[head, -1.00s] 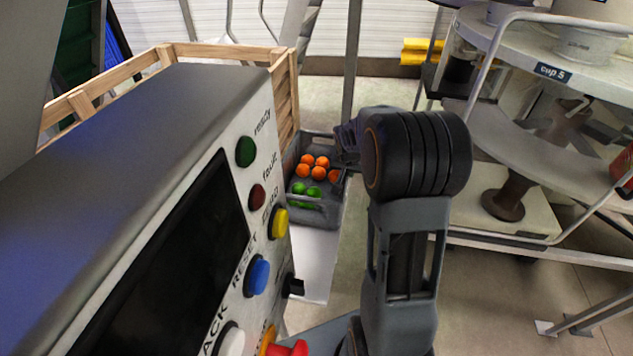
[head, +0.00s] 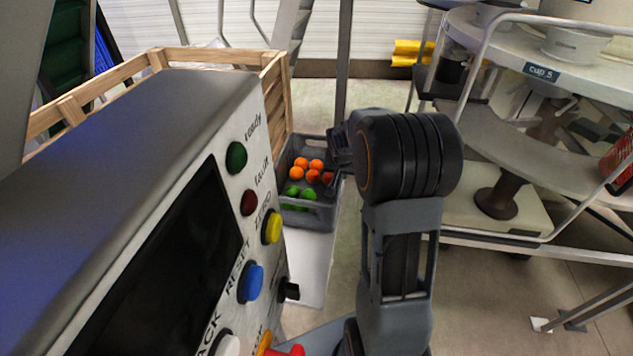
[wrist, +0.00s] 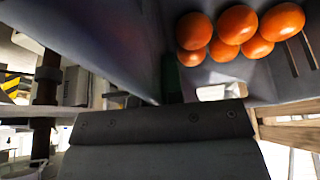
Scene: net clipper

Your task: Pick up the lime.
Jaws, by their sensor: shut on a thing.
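Several bright green limes (head: 308,195) lie in the near part of a grey crate (head: 318,216) in the head view. My gripper (head: 338,150) is over the crate's right side, mostly hidden by my own arm. In the wrist view, the dark body of my gripper (wrist: 160,125) fills the lower middle. A dark green sliver (wrist: 171,78) shows just beyond it, taken as the lime in the jaws. My gripper is shut on it. The fingertips and most of that lime are hidden.
Several oranges (head: 300,173) lie behind the limes. The crate's wall (wrist: 110,40) runs close by my gripper. A wooden crate (head: 272,100) and a button panel (head: 235,180) stand left.

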